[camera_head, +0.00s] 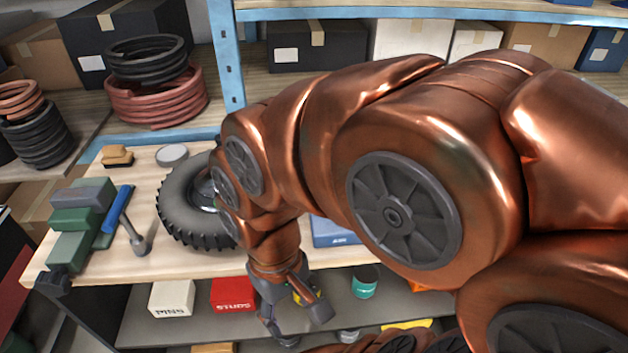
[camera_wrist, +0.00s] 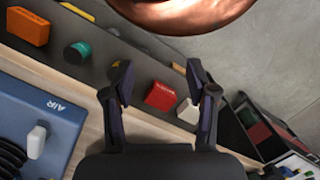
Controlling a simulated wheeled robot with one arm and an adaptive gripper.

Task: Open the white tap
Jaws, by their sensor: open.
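The white tap (camera_wrist: 36,142) is a small pale handle on a blue panel marked AIR (camera_wrist: 55,108), at the lower left of the wrist view. In the head view only part of the blue AIR panel (camera_head: 338,232) shows beside my arm, and the tap is hidden. My gripper (camera_wrist: 160,82) is open and empty, with its fingers apart. It lies to the right of the tap in the wrist view and touches nothing that I can see. In the head view my gripper (camera_head: 297,320) hangs at the bench's front edge, in front of the lower shelf.
The lower shelf carries a red box (camera_head: 232,294), a white box (camera_head: 172,298) and a teal tin (camera_head: 365,282). A black coiled hose (camera_wrist: 10,160) lies by the panel.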

